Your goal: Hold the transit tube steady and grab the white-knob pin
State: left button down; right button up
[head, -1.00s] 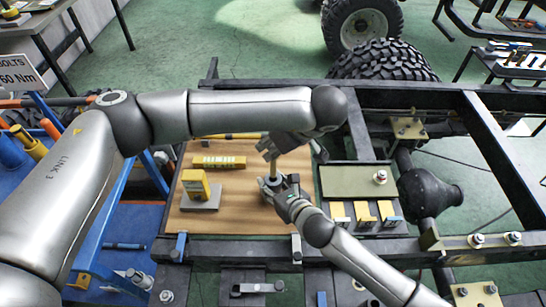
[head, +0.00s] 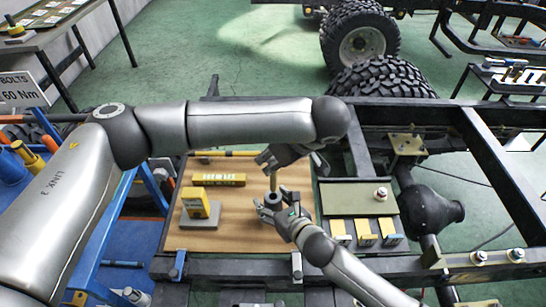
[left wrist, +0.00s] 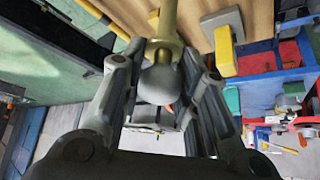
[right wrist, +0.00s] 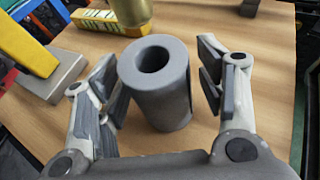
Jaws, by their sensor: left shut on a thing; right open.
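The transit tube (right wrist: 160,90) is a grey upright cylinder with an open, empty-looking bore, standing on the wooden board. My right gripper (right wrist: 160,85) is open with a finger on either side of it, with visible gaps. The tube also shows in the head view (head: 272,200), partly covered by the right gripper (head: 277,208). The white-knob pin has a pale knob (left wrist: 158,86) and a brass shaft (left wrist: 165,20). My left gripper (left wrist: 160,95) is shut on the knob. In the head view the brass shaft (head: 273,181) hangs below the left gripper (head: 270,160), above the tube.
A yellow block on a grey plate (head: 201,222) and a yellow bar (head: 218,179) are on the wooden board (head: 235,235) to the left. A tray (head: 345,196) with yellow-topped pieces stands right. Dark chassis rails (head: 475,150) surround the work area.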

jog(key=v, duration=1.2)
jog(key=shift+f, duration=0.15)
